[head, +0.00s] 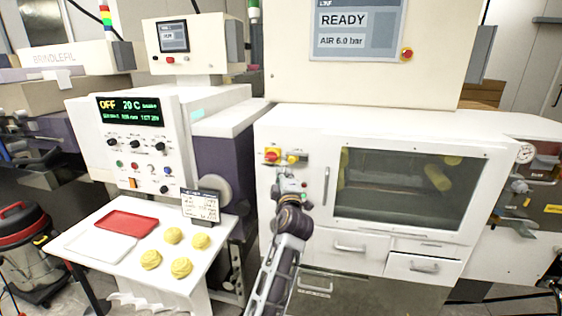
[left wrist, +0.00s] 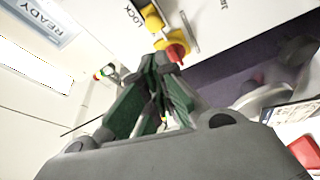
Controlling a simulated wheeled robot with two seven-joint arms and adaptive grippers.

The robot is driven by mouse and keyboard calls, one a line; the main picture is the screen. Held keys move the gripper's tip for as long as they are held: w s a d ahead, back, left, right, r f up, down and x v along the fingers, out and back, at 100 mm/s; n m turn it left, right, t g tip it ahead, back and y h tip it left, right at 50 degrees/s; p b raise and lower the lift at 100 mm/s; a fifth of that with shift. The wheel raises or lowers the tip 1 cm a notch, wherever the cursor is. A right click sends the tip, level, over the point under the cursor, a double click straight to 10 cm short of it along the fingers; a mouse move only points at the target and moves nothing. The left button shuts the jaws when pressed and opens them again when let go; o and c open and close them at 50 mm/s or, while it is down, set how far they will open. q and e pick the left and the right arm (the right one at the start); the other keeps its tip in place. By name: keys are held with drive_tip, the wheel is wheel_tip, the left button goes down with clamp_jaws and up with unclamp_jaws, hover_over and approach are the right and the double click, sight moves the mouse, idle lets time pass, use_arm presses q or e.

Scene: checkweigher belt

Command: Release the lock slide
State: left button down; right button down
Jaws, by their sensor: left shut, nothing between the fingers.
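The lock slide (head: 292,158) is a small yellow piece on the white front of the machine, left of its window. In the left wrist view the yellow slide (left wrist: 152,19) shows at the top beside the word LOCK. A red and yellow switch (head: 271,155) sits just left of it, and this switch also shows in the left wrist view (left wrist: 177,50). My left gripper (head: 281,176) is shut and empty, just below these two controls. In the left wrist view its fingertips (left wrist: 165,63) overlap the switch's edge; contact cannot be told. My right gripper is out of view.
A vertical handle (head: 326,186) and a dark window (head: 405,190) are right of the gripper. A white side table (head: 205,268) at lower left holds a red tray (head: 126,223) and several yellow pieces. A display (head: 357,28) above reads READY.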

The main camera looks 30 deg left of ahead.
sight(290, 162)
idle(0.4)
use_arm(q)
drive_tip(key=shift+p+x, duration=1.9)
drive_tip(key=shift+x, duration=3.1)
drive_tip(key=shift+w+d+f+b, duration=0.1)
drive_tip(key=shift+w+d+b, duration=0.1)
drive_tip(key=shift+d+b, duration=0.8)
drive_tip(key=shift+w+d+b, duration=0.2)
drive_tip(key=shift+d+b, duration=0.4)
drive_tip(key=shift+b, duration=0.8)
